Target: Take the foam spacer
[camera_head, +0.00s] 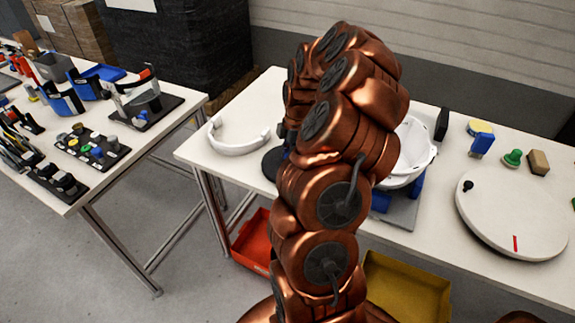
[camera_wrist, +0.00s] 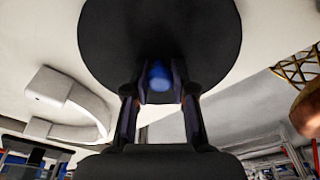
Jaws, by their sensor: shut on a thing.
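In the wrist view my gripper (camera_wrist: 160,92) is shut on a small dark blue thing (camera_wrist: 159,76), which shows between the fingertips. It may be the foam spacer, but it is too dark and blurred to tell. A large black disc (camera_wrist: 160,25) lies right beyond the fingertips. Whether the held thing touches the disc cannot be told. In the head view the edge of a dark round disc (camera_head: 273,164) shows on the white table (camera_head: 240,172), left of my arm. My arm hides the gripper and the held thing there.
A white curved band (camera_head: 238,145) lies left of the disc. A white helmet shell (camera_head: 411,152) stands over a blue-and-grey fixture (camera_head: 398,207) behind my arm. A black block (camera_head: 441,124), a green knob (camera_head: 513,158) and a white round plate (camera_head: 512,215) sit to the right.

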